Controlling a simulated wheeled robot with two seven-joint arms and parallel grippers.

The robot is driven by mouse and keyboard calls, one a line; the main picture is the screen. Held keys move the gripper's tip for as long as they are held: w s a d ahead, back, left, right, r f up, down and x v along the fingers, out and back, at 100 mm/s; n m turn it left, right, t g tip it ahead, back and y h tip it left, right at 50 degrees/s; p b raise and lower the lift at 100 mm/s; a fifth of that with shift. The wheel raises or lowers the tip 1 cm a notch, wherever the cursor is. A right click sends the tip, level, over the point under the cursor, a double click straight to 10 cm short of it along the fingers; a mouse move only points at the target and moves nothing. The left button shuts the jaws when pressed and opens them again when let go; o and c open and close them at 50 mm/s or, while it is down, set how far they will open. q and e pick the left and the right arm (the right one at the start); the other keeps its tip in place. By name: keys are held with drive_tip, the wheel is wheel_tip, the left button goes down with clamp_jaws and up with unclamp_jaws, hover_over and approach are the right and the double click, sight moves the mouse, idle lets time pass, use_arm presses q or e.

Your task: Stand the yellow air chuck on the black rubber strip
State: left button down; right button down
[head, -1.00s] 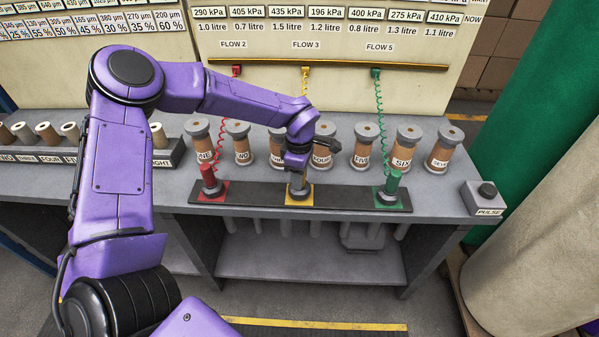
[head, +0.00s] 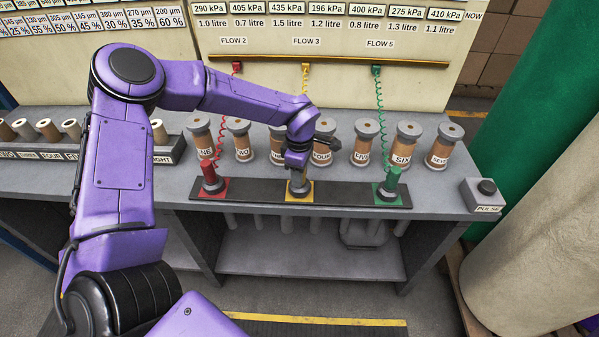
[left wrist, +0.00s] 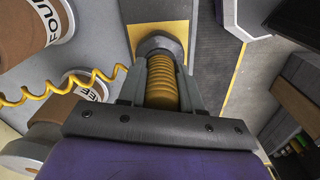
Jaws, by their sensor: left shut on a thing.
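The yellow air chuck (left wrist: 163,84) stands upright in the left wrist view, its dark base on the yellow square (left wrist: 143,30) of the black rubber strip. In the head view the strip (head: 340,193) runs along the bench front, and the chuck (head: 299,180) is mostly hidden by my gripper. My left gripper (head: 299,166) comes down over the chuck from above and is shut on it; its two fingers (left wrist: 163,92) flank the ribbed yellow body. A yellow coiled hose (head: 305,100) leads up to the rail. My right gripper is not in view.
A red chuck (head: 211,177) and a green chuck (head: 391,182) stand on their coloured squares at either side. Numbered spools, such as SIX (head: 403,145), stand in a row behind the strip. A PULSE button box (head: 484,194) sits at the right.

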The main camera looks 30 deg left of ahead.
use_arm(q)
drive_tip(key=shift+f, duration=0.15)
drive_tip(key=c, duration=0.7)
unclamp_jaws()
drive_tip(key=shift+f, duration=0.1)
wheel_tip(320, 180, up, 10)
drive_tip(key=shift+r+b, duration=0.25)
drive_tip(key=shift+b, duration=0.75)
